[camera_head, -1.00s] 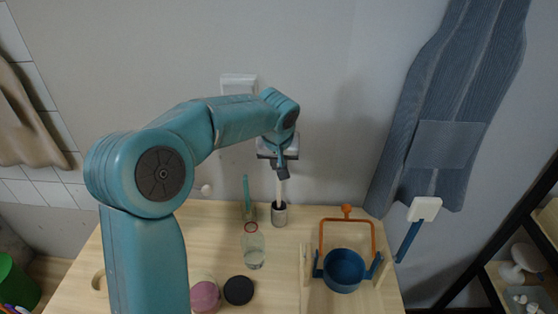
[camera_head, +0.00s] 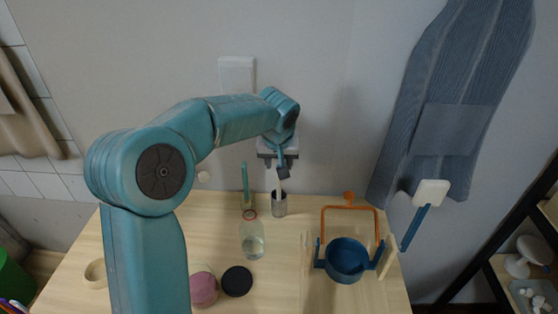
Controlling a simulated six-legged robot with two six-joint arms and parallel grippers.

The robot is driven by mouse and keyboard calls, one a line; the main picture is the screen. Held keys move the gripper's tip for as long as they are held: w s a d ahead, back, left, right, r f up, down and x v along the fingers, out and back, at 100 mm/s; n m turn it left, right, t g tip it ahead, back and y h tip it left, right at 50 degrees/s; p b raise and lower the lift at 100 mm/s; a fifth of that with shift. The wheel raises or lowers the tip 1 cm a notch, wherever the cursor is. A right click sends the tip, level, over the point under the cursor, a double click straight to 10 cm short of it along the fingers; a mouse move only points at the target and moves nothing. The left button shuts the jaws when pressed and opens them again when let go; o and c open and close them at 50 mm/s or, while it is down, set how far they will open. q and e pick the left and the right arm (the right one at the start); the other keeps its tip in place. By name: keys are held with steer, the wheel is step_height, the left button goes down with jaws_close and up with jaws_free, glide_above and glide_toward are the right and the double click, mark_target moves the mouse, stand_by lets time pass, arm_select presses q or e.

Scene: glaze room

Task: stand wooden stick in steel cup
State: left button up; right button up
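The steel cup (camera_head: 279,207) stands upright near the back of the wooden table. The pale wooden stick (camera_head: 280,187) is upright, with its lower end inside the cup's mouth; whether it touches the bottom is hidden. My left gripper (camera_head: 283,173) is above the cup, pointing down, and looks shut on the stick's upper part. My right gripper is not in view.
A clear bottle (camera_head: 252,241) stands in front of the cup, and a green stick (camera_head: 245,180) stands to its left. A blue pot (camera_head: 346,261) with an orange frame (camera_head: 350,208) is at right. A dark disc (camera_head: 237,281) and pink object (camera_head: 203,290) lie in front.

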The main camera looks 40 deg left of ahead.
arm_select(q)
steer(key=v, duration=1.6)
steer(key=shift+r, duration=0.2)
stand_by(0.5)
